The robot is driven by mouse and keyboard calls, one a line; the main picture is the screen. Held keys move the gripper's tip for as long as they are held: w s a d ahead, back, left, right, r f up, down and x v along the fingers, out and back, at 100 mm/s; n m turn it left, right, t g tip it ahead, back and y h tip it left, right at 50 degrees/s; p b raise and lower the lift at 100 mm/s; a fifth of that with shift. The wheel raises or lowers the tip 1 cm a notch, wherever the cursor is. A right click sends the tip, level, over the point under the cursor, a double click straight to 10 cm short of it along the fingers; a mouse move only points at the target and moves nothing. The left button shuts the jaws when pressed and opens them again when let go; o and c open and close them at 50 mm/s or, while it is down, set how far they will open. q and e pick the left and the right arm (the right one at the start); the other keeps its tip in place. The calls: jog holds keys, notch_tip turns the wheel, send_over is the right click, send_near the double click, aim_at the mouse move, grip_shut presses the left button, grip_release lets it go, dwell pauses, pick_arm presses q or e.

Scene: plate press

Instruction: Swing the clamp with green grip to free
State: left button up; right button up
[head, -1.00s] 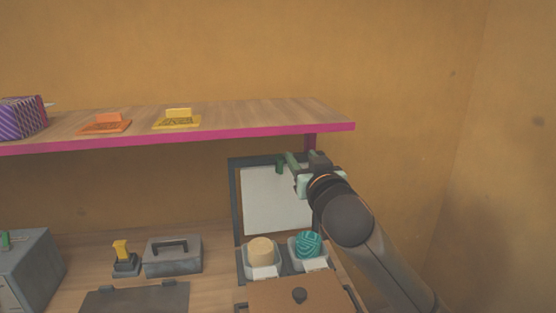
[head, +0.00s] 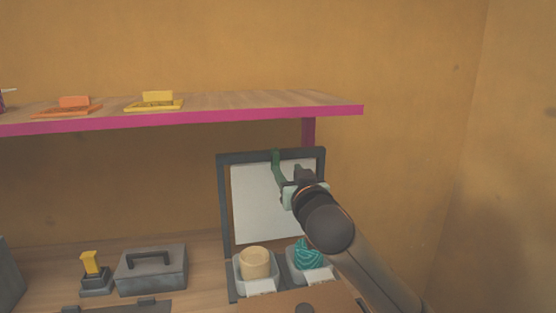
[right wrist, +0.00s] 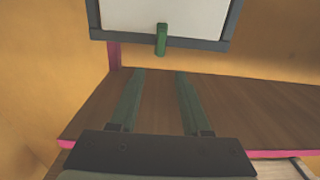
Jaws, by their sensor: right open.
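The clamp's green grip (head: 276,155) stands at the top edge of the upright dark frame (head: 224,205) around a pale plate (head: 262,205). In the right wrist view the green grip (right wrist: 161,39) crosses the frame's edge. My right gripper (head: 283,178) is in front of the frame, close to the grip, and partly covers the plate. In the right wrist view my right gripper (right wrist: 160,75) is open and empty, with the grip beyond the gap between its dark green fingers. My left gripper is not in view.
A pink-edged shelf (head: 250,117) overhangs near the frame, with a post (head: 309,133) behind it.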

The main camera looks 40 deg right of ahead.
aim_at(278, 156)
jog(key=p+x, duration=0.1)
jog(key=x, duration=0.9)
jog(key=shift+f, duration=0.1)
grip_shut()
dwell(0.3)
